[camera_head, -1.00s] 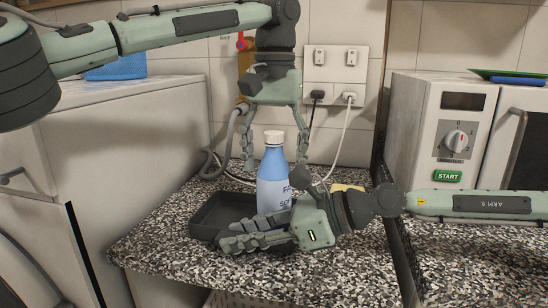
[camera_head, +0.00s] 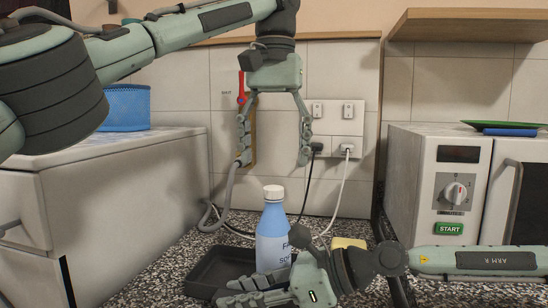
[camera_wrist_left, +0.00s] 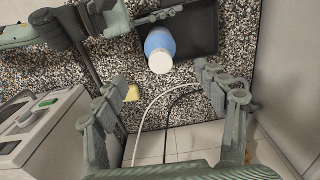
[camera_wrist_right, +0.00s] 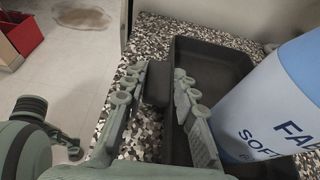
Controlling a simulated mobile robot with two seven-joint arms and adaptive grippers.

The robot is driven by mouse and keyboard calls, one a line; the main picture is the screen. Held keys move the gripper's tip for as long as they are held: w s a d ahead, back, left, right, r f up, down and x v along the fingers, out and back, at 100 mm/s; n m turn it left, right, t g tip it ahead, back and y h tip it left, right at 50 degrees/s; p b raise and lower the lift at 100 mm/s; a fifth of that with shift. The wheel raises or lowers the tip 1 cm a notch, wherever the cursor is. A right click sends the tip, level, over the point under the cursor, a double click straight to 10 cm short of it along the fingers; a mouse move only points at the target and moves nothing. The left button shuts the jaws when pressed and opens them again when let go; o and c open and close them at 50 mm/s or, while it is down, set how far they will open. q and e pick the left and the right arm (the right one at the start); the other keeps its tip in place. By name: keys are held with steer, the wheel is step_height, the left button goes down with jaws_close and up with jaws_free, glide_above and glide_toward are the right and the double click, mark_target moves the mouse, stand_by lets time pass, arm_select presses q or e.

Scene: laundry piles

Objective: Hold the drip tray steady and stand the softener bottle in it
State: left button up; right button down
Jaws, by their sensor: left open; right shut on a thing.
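The softener bottle (camera_head: 271,238), light blue with a white cap, stands upright, and its base appears to be inside the black drip tray (camera_head: 207,266). In the right wrist view the bottle (camera_wrist_right: 285,100) rises large from the tray (camera_wrist_right: 215,55); its exact base is partly hidden. My left gripper (camera_head: 273,158) is open and empty, pointing down above the cap. In the left wrist view the cap (camera_wrist_left: 161,62) shows just beyond its fingertips. My right gripper (camera_head: 232,296) is shut on the tray's wall, in front of the bottle; the right wrist view shows its fingers across the wall.
The tray sits on a speckled counter (camera_head: 360,285). A yellow sponge (camera_head: 348,243) lies behind my right wrist. Cables and a hose run along the tiled wall. A microwave (camera_head: 440,180) stands right, a white appliance (camera_head: 110,190) left.

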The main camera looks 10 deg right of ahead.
arm_select(q)
steer(key=shift+r, duration=0.6)
arm_select(e)
steer(key=c, duration=1.1)
jaws_free()
steer(key=v, duration=1.2)
